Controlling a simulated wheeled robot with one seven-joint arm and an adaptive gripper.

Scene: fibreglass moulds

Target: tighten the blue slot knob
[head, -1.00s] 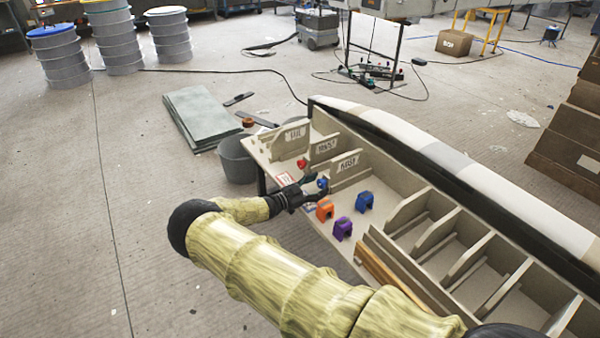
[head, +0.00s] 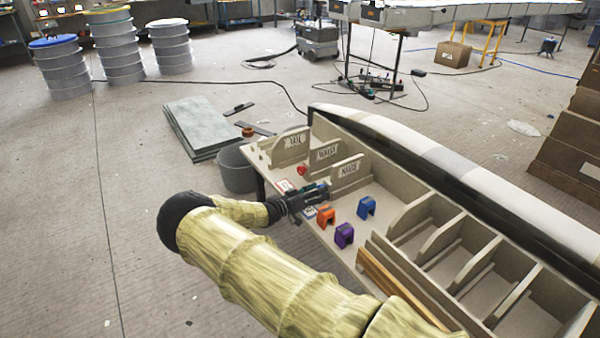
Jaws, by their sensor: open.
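The blue slot knob is largely covered by my gripper (head: 318,193) in the head view. It belongs in front of the third labelled divider (head: 346,172) on the bench top, where only a little dark blue shows. My gripper is open, reaching in from the left low over the bench at that spot. I cannot tell whether its fingers are around the knob or touching it. A red knob (head: 301,171) stands in front of the middle labelled divider (head: 325,154), behind my gripper.
Orange (head: 326,215), purple (head: 344,235) and blue (head: 367,207) notched blocks stand close to my gripper on the right. Empty slots (head: 455,255) lie farther right, and a long pale mould (head: 430,155) runs behind. A grey bucket (head: 236,172) stands left of the bench.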

